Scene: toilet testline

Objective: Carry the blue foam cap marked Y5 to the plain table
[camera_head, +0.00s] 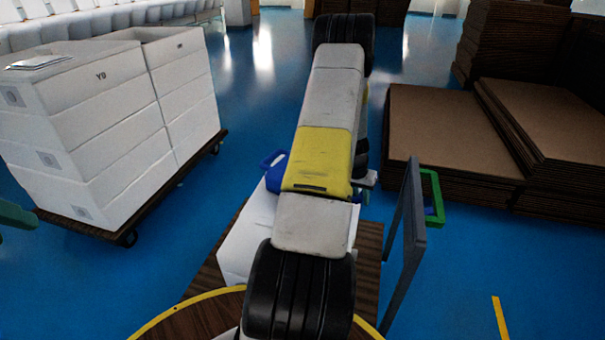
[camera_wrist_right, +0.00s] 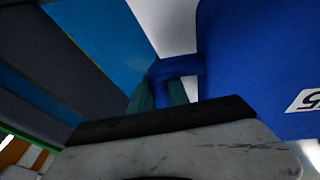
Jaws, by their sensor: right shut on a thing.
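The blue foam cap (camera_head: 273,181) shows in the head view beside my yellow arm segment, mostly hidden behind it. In the right wrist view the cap (camera_wrist_right: 260,60) is large, with a loop handle and a white label cut off at the right edge, where a "5" shows upside down. My right gripper (camera_wrist_right: 162,93) has its green fingers shut on the cap's handle. In the head view my right arm covers this gripper. A green piece at the left edge, apparently my left gripper (camera_head: 14,214), is cut off, so its opening is unclear. I cannot tell which surface is the plain table.
A round brown top with a yellow rim (camera_head: 190,318) is at the bottom. White blocks (camera_head: 245,240) stand on a wooden base behind it. Stacked white blocks (camera_head: 90,125) stand on a dolly at left. A grey panel (camera_head: 408,235) and brown stacks (camera_head: 440,130) are at right.

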